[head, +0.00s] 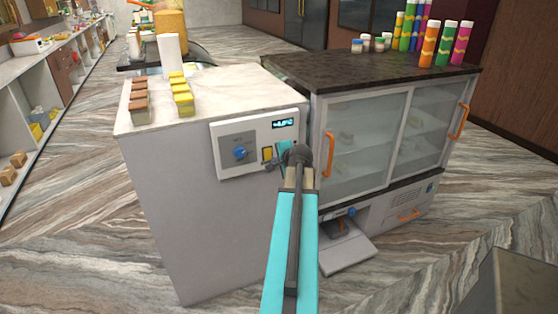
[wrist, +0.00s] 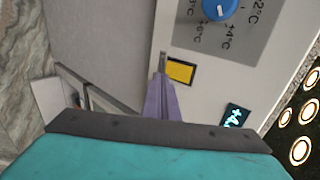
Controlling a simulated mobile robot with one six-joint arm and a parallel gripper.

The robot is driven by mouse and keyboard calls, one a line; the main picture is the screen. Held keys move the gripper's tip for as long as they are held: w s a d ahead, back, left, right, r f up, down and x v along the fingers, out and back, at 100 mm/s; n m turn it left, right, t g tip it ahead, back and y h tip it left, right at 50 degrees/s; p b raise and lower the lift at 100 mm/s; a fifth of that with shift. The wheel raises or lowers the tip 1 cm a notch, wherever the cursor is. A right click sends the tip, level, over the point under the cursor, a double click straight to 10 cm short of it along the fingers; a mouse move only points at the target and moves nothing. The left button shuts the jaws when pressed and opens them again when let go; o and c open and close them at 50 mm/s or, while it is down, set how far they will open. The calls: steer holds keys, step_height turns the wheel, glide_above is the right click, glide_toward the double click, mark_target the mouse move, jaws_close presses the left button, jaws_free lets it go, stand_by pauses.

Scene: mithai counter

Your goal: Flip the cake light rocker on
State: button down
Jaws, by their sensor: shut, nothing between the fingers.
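A white control panel (head: 225,163) is on the front of the marble-topped counter. It carries a yellow rocker (head: 267,153), a blue knob (head: 240,153) and a lit display (head: 285,124). The rocker, in a dark frame, also shows in the wrist view (wrist: 180,72); no label on it is readable, and I cannot tell which way it is tipped. My gripper (head: 268,165) is shut and empty at the panel. In the wrist view my gripper (wrist: 162,75) has its tips close beside the rocker's left edge; I cannot tell whether they touch.
A glass-doored cabinet (head: 365,135) with orange handles (head: 328,155) stands right of the counter. Yellow and brown sweets (head: 182,95) sit on the countertop (head: 225,95). Colourful tubes (head: 428,45) stand on the cabinet's dark top. The floor (head: 80,230) at left is clear.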

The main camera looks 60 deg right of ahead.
mark_target(269, 158)
steer(key=shift+w+d+f+p, duration=0.25)
steer(key=shift+w+d+p, duration=0.1)
steer(key=shift+w+d, duration=0.45)
steer(key=shift+w+d+f+p, duration=0.2)
steer(key=shift+w+d+p, duration=0.25)
steer(key=shift+w, duration=0.55)
steer(key=shift+s+d+f, duration=0.1)
steer(key=shift+d, duration=0.05)
